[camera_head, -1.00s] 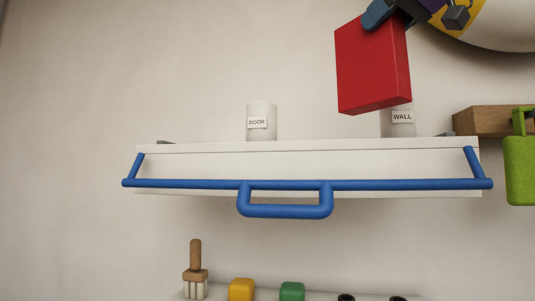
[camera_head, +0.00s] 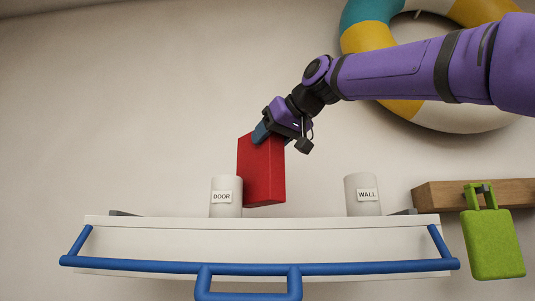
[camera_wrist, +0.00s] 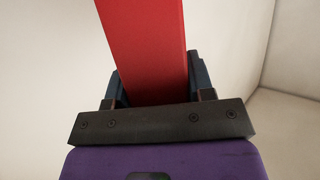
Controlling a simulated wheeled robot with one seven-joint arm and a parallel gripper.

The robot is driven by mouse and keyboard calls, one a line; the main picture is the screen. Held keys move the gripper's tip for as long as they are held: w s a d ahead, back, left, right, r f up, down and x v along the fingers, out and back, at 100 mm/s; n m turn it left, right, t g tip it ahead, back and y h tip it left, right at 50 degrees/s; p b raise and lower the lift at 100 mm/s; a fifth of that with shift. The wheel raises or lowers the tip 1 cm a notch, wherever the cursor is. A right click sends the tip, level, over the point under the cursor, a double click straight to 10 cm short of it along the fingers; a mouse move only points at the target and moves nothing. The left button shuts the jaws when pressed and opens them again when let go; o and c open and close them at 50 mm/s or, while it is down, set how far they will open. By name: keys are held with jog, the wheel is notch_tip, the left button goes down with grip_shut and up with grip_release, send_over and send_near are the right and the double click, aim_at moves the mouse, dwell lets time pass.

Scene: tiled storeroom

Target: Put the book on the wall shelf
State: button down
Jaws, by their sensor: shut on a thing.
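The red book (camera_head: 262,172) is upright in my gripper (camera_head: 262,132), which is shut on its top edge. In the wrist view the book (camera_wrist: 145,45) sits between both fingers of my gripper (camera_wrist: 155,85). The white wall shelf (camera_head: 270,236) has a blue rail along its front. I cannot tell whether the book touches the shelf. The canister labelled WALL (camera_head: 363,205) stands farther right.
The blue rail (camera_head: 350,268) runs across the shelf front with a lower loop in the middle. A wooden block (camera_head: 440,197) and a green tag-shaped thing (camera_head: 494,245) are at the right. A striped ring (camera_head: 455,118) hangs behind my arm. Shelf space between the canisters looks free.

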jog(key=shift+a+f, duration=0.2)
jog(key=shift+f, duration=1.65)
jog(key=shift+c, duration=2.4)
grip_release()
jog(key=shift+w, duration=0.1)
jog(key=v, duration=1.2)
